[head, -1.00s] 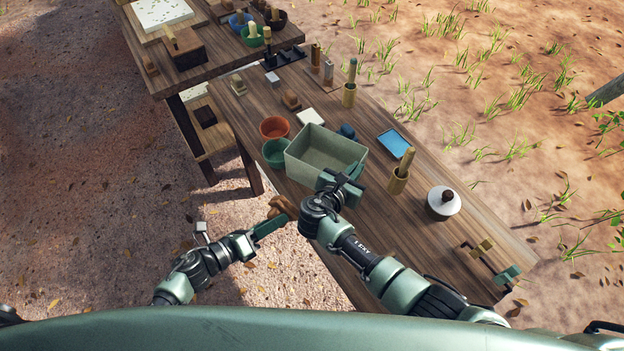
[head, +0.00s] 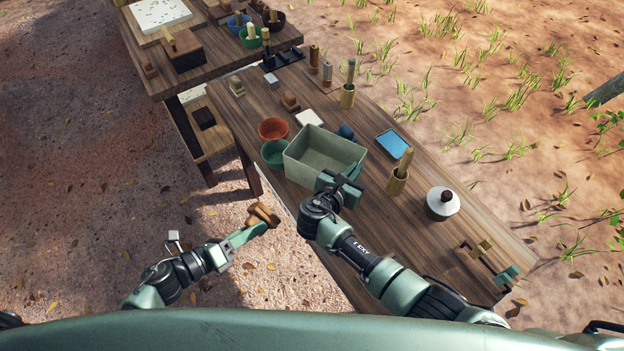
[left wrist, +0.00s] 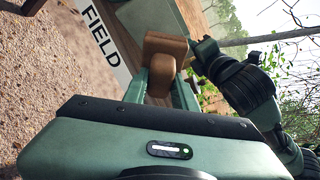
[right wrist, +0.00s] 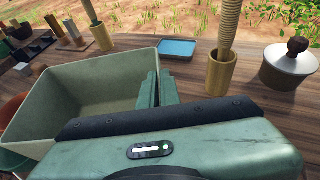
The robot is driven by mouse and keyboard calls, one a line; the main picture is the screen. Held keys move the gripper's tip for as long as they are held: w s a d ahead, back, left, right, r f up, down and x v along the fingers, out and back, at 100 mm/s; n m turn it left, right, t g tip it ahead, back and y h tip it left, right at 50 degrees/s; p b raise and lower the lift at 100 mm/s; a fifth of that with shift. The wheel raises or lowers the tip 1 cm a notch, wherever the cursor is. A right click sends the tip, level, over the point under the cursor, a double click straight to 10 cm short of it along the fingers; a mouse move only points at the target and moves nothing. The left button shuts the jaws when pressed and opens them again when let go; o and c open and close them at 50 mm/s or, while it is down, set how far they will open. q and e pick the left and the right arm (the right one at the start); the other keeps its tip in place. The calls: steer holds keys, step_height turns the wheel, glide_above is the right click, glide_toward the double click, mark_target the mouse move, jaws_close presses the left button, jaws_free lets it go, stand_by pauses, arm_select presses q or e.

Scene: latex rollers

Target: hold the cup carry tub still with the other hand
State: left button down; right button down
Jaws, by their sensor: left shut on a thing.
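The cup carry tub (head: 325,150), a pale grey-green open box, stands upright and looks empty on the long wooden table. It fills the left of the right wrist view (right wrist: 85,100). My right gripper (head: 345,186) is at its near right wall. Its fingers (right wrist: 157,90) look close together with the thin wall between them. My left gripper (head: 258,226) is shut on a brown wooden piece (head: 263,213), off the table's near left edge. The left wrist view shows this block-like piece (left wrist: 162,62) between the fingers. Its far side is hidden.
An orange cup (head: 273,128) and a green cup (head: 273,153) stand close left of the tub.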

steer(key=c, duration=1.6)
jaws_free()
steer(key=shift+d+f, duration=0.15)
steer(key=shift+f, duration=0.05)
steer(key=shift+o, duration=0.2)
steer(key=shift+r, duration=0.1)
steer(key=v, duration=1.2)
